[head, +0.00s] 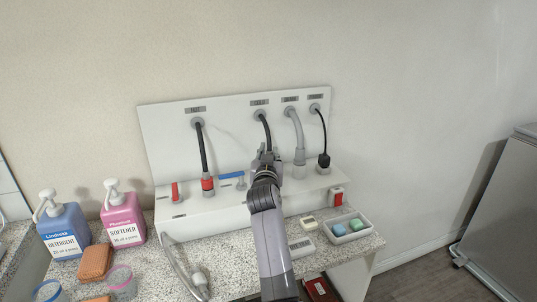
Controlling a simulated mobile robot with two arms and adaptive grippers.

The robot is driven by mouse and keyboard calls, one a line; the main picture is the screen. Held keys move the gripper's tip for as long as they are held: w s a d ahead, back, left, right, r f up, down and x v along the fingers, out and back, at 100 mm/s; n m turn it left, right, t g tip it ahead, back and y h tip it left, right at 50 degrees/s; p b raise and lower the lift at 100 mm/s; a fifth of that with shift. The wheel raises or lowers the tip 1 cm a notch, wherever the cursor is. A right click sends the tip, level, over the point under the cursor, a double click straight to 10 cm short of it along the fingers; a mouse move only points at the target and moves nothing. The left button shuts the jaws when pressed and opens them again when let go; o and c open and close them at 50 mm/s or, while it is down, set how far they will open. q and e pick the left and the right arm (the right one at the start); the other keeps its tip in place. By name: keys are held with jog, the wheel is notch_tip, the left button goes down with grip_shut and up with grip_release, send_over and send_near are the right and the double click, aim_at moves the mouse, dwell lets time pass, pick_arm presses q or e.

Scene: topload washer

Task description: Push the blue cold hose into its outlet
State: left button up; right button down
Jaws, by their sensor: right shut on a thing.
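The cold hose (265,128) is black where it shows. It hangs from the second port from the left on the white back panel and runs down to my right gripper (266,160). The right gripper is shut on its lower end, in front of the panel and above the white ledge. The hose's end, any blue on it, and the outlet below are hidden behind the gripper and wrist, so I cannot tell whether they touch. A tap with a blue lever (231,175) stands just left of the gripper. My left gripper is not in view.
A black hose with a red collar (207,184) stands to the left, near a red lever (175,191). A grey hose (299,150) and a black plugged cable (323,145) stand close on the right. Bottles, sponges and a tray (349,239) occupy the speckled counter.

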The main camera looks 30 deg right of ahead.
aim_at(268, 150)
jog(key=shift+f+b, duration=1.45)
jog(key=shift+f, duration=0.25)
dwell(0.6)
jog(key=c, duration=1.3)
grip_release()
jog(key=shift+c, duration=0.2)
notch_tip(268, 150, up, 10)
jog(key=shift+r, duration=0.1)
